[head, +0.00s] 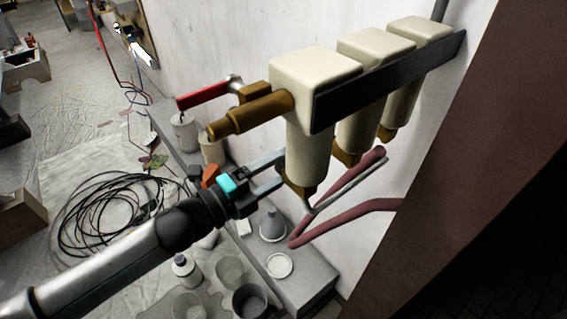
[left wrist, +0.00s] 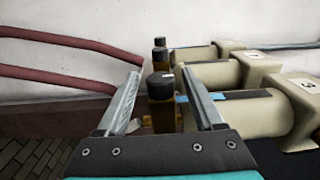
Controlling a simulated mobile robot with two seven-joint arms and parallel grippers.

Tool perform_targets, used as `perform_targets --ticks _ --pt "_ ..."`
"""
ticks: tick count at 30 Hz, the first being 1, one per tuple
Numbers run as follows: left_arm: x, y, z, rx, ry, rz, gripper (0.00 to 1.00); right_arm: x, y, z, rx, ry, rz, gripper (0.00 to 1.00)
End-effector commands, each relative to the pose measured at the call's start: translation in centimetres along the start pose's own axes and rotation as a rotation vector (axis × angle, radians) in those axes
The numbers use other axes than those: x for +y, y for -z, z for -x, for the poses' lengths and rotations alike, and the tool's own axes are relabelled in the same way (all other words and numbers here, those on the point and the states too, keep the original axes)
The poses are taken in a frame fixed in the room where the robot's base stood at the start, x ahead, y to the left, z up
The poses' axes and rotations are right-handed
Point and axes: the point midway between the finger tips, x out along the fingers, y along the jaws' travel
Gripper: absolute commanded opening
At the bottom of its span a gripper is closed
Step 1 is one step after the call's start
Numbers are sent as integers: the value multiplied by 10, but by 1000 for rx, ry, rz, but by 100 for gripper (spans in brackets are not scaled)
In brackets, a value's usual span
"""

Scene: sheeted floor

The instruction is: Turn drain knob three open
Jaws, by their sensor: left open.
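Three cream filter housings hang in a row from a dark wall bracket (head: 390,82). The nearest housing (head: 308,150) has a brass drain fitting (head: 298,186) at its bottom. In the left wrist view this nearest housing (left wrist: 240,116) carries a label that looks like 3. A black-capped drain knob (left wrist: 160,85) on a brass body is at its end, with two similar knobs behind. My left gripper (head: 282,172) is open, its fingers pointing at the nearest drain. In the wrist view the fingers (left wrist: 166,88) lie either side of the black-capped knob; contact cannot be told. My right gripper is not in view.
A red-handled valve (head: 208,95) and brass pipe project left of the nearest housing. Dark red hoses (head: 340,195) run below the housings. A grey ledge (head: 300,285) holds a funnel (head: 273,226) and cans. A coiled black cable (head: 110,215) lies on the sheeted floor.

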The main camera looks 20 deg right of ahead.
Motion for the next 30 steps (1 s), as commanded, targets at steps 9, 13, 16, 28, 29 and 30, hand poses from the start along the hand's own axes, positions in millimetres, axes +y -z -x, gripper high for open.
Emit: perform_targets --ticks 9,13,16,28,29,30 --pt "0 0 -4 0 0 -1 69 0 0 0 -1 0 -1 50" --pt "0 0 -4 0 0 0 60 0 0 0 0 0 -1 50" --pt "0 0 -4 0 0 0 49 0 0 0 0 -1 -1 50" --pt "0 0 -4 0 0 0 4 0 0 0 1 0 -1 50" --pt "0 0 -4 0 1 0 0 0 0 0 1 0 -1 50" --pt "0 0 -4 0 1 0 0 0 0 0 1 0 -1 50"
